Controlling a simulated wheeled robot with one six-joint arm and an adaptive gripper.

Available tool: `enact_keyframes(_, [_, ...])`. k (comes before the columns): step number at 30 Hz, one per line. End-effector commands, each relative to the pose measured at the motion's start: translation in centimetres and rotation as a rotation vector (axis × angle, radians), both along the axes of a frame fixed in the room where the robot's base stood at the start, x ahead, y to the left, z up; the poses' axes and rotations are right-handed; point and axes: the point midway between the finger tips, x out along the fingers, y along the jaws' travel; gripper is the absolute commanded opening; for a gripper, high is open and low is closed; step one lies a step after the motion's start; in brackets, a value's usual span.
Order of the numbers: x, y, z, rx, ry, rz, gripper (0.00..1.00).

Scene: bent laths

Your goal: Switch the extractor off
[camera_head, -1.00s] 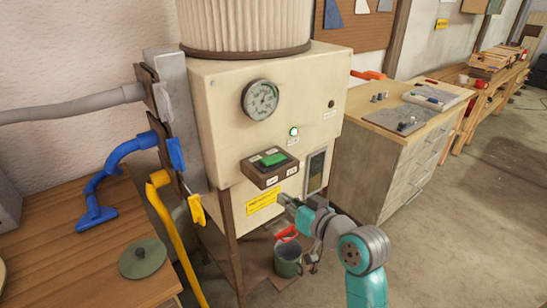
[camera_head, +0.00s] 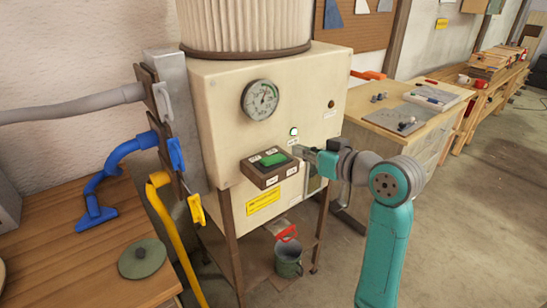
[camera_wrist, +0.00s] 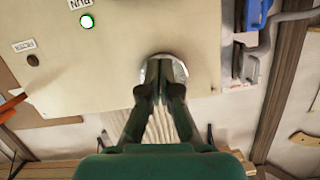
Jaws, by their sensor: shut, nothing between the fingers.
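The extractor is a cream cabinet (camera_head: 215,115) on legs with a pleated filter drum (camera_head: 245,22) on top. Its dark switch box (camera_head: 264,177) sits on the front and carries a green rocker (camera_head: 273,159). The green lamp (camera_head: 294,131) above it is lit, and it also glows in the wrist view (camera_wrist: 87,22). My gripper (camera_head: 297,150) is shut and empty, just right of the switch box; I cannot tell if it touches. In the wrist view, my closed fingertips (camera_wrist: 162,68) overlap the round gauge (camera_wrist: 178,70). The switch is not visible there.
A pressure gauge (camera_head: 260,100) is above the switch. Blue (camera_head: 115,153) and yellow (camera_head: 163,215) hose parts stand left, by a wooden table (camera_head: 60,265). A grey bucket (camera_head: 288,262) sits under the cabinet. A workbench (camera_head: 390,130) stands behind my arm. Open floor lies to the right.

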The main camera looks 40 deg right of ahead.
Motion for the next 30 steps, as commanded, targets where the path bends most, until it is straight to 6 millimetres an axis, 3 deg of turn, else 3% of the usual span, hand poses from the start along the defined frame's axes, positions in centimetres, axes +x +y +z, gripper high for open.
enact_keyframes(8, [1.1,0.1,-0.3,0.0,0.001,0.002,0.0])
enact_keyframes(23, [9.7,0.5,-2.4,0.001,0.001,0.003,0.0])
enact_keyframes(30, [9.7,0.8,-5.4,0.002,0.002,0.0,0.0])
